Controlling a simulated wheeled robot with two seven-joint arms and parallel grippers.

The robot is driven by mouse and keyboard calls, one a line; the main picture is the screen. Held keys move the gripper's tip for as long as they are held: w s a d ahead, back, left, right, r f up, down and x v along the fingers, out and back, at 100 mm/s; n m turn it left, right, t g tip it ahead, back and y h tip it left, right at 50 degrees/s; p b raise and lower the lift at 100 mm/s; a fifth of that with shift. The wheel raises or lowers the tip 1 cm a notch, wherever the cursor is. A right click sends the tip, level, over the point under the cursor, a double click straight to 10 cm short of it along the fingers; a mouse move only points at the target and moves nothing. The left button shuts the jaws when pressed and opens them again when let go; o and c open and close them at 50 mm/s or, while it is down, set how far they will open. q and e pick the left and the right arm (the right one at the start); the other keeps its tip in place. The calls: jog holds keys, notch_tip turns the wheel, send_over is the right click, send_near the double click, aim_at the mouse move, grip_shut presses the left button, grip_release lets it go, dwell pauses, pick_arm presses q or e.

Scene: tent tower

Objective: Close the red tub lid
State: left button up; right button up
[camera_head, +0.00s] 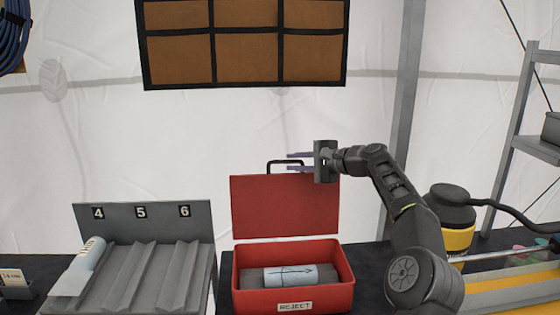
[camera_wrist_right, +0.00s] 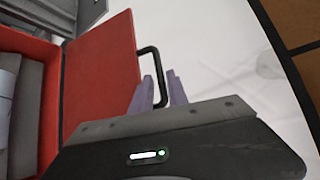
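The red tub (camera_head: 343,290) stands on the dark table with a "REJECT" label on its front. Its red lid (camera_head: 285,207) stands upright at the back, open, with a black handle (camera_head: 270,165) on its top edge. A grey-blue cylinder (camera_head: 291,275) lies inside the tub. My right gripper (camera_head: 292,162) is at the lid's top edge beside the handle, its two purple fingers pointing left with a gap between them. In the right wrist view the fingers (camera_wrist_right: 160,88) lie near the handle (camera_wrist_right: 153,62); I cannot tell whether they touch it. My left gripper is not in view.
A grey grooved rack (camera_head: 150,280) with slots numbered 4, 5 and 6 stands left of the tub, holding a pale cylinder (camera_head: 82,262). A yellow and black canister (camera_head: 455,220) and a grey shelf (camera_head: 530,150) are at the right.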

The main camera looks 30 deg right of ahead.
aim_at(285, 162)
jog(key=p+x, duration=0.3)
jog(key=x, duration=0.2)
jog(key=shift+w+a, duration=0.1)
jog(key=shift+w, duration=0.3)
jog(key=shift+w+f, duration=0.1)
jog(key=shift+f, duration=0.05)
jog(key=shift+c, duration=0.2)
grip_shut()
dwell(0.8)
